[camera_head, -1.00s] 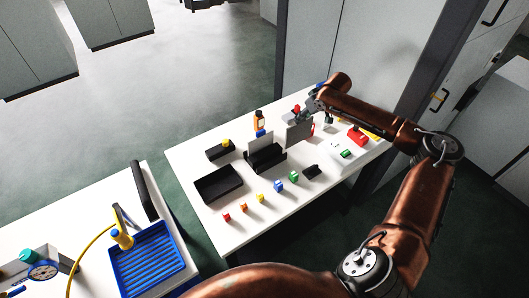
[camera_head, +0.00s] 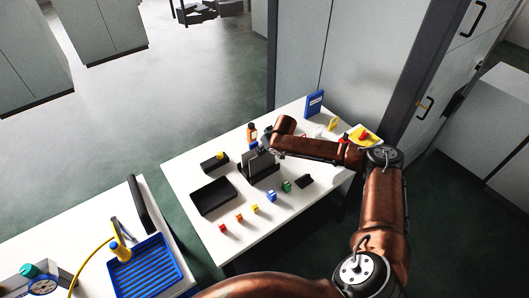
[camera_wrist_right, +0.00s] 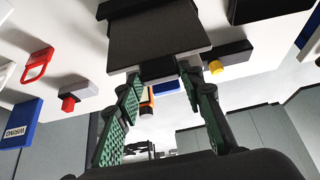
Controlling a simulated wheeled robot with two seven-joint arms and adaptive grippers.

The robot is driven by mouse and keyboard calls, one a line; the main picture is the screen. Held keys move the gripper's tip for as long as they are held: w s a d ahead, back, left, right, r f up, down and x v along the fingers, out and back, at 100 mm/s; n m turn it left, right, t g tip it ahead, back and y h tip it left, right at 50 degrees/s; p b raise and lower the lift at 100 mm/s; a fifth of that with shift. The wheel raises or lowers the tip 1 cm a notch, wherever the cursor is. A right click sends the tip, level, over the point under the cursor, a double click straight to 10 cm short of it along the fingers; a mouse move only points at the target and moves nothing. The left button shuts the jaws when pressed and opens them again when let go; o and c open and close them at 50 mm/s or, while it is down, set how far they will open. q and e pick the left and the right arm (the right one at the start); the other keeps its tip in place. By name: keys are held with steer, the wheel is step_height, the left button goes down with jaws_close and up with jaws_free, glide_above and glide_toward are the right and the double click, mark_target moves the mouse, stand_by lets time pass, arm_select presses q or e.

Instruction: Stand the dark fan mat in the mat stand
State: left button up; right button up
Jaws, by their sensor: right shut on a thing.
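The black mat stand (camera_head: 274,181) is near the middle of the white table in the head view. A grey mat (camera_head: 247,161) stands upright in its left part. My right gripper (camera_head: 266,151) is over the stand, shut on the dark fan mat (camera_wrist_right: 160,42). In the right wrist view the gripper (camera_wrist_right: 163,78) has its two green-padded fingers at the mat's near edge. In the head view my arm and the other mat partly cover the held mat. I cannot tell whether it is seated in a slot. My left gripper is not in view.
A black tray (camera_head: 215,195) and a dark box with a yellow knob (camera_head: 213,165) are left of the stand. An orange bottle (camera_head: 252,133) is behind it. Several small coloured blocks line the front. A blue sign (camera_head: 314,104) stands at the back right.

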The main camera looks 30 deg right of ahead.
step_height(320, 180, down, 2)
steer(key=shift+d+f+p, duration=0.1)
steer(key=shift+f+p, duration=0.05)
steer(key=shift+p, duration=0.25)
steer(key=shift+s+f, duration=0.15)
steer(key=o, duration=1.1)
steer(key=shift+o, duration=0.8)
arm_select(q)
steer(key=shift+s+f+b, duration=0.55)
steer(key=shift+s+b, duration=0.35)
steer(key=shift+b, duration=0.15)
arm_select(e)
steer(key=v, duration=1.2)
